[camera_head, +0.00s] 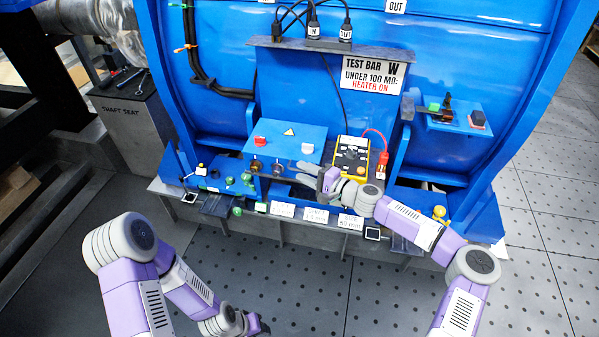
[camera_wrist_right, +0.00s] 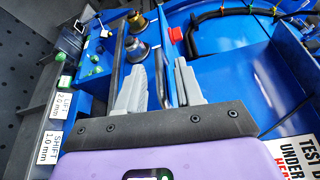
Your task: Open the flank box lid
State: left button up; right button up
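A blue box with a flat lid (camera_head: 290,142) stands at the middle of the blue housing; I take this as the flank box. My right gripper (camera_head: 312,178) is at the box's front edge, below the lid. The red knob (camera_wrist_right: 176,34) shows just beyond. My left gripper (camera_head: 256,327) hangs low over the floor, its fingers partly cut off.
A yellow meter (camera_head: 351,157) and a red plug (camera_head: 382,162) are close right of the box. Brass and dark knobs (camera_wrist_right: 137,48) lie near the right fingers. A labelled front ledge (camera_head: 318,215) runs below. A shaft seat stand (camera_head: 134,120) is at left. The floor in front is clear.

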jog(key=shift+x, duration=1.15)
jog(key=shift+d, duration=0.1)
jog(key=shift+c, duration=0.2)
grip_shut()
